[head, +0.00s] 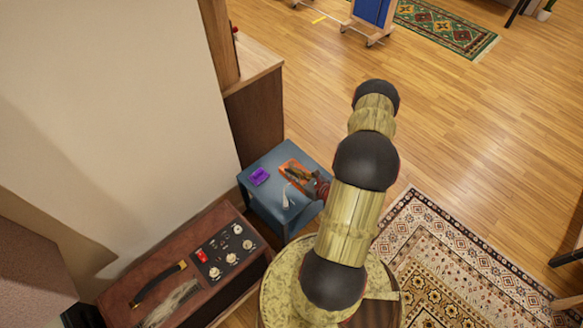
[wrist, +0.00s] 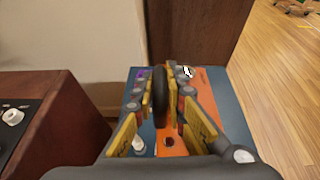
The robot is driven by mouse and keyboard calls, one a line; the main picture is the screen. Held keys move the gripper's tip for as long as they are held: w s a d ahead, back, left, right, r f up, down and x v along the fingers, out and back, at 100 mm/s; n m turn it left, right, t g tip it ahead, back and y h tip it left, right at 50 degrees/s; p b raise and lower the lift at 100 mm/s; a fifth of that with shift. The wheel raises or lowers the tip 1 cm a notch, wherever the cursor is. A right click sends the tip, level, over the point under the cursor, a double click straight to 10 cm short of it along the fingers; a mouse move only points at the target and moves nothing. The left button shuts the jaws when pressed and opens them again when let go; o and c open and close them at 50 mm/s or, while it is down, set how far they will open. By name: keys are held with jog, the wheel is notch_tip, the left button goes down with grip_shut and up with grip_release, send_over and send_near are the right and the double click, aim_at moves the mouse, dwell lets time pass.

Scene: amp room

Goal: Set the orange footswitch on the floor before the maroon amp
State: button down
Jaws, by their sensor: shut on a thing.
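The orange footswitch (head: 287,167) is at the blue side table's top, near its far right edge; it also shows in the wrist view (wrist: 212,90). My gripper (head: 299,175) is shut on it, with a dark upright part between the fingers in the wrist view (wrist: 160,75). The fingers hide much of the footswitch. I cannot tell whether it touches the tabletop. The maroon amp (head: 150,279) stands at the lower left in the head view, with a black knob panel and handle on top. Its side fills the left of the wrist view (wrist: 60,130).
The blue side table (head: 262,205) also bears a purple box (head: 259,176) and a small white item (head: 287,199). A wooden cabinet (head: 255,125) stands behind it. Bare wood floor (head: 330,110) lies to the right, and a patterned rug (head: 440,250) at lower right.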

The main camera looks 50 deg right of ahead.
aim_at(291, 164)
jog(key=shift+s+d+f, duration=0.25)
jog(key=shift+s+f, duration=0.1)
jog(key=shift+f, duration=0.15)
jog(key=w+d+f+b, duration=0.1)
jog(key=w+d, duration=0.1)
jog(key=w+d+f+b, duration=0.1)
jog(key=w+f, duration=0.1)
jog(key=w+d+f+b, duration=0.1)
jog(key=w+d, duration=0.1)
jog(key=w, duration=0.1)
jog(key=shift+d+f, duration=0.2)
jog(key=shift+d, duration=0.1)
jog(key=w+d+f+b, duration=0.1)
jog(key=f, duration=0.2)
jog(key=w+d+f+b, duration=0.1)
jog(key=f+b, duration=0.1)
jog(key=f, duration=0.1)
jog(key=w+d+f+b, duration=0.1)
jog(key=f, duration=0.1)
jog(key=shift+w+f, duration=0.4)
jog(key=shift+r, duration=0.1)
jog(key=c, duration=1.9)
grip_release()
jog(key=shift+o, duration=0.4)
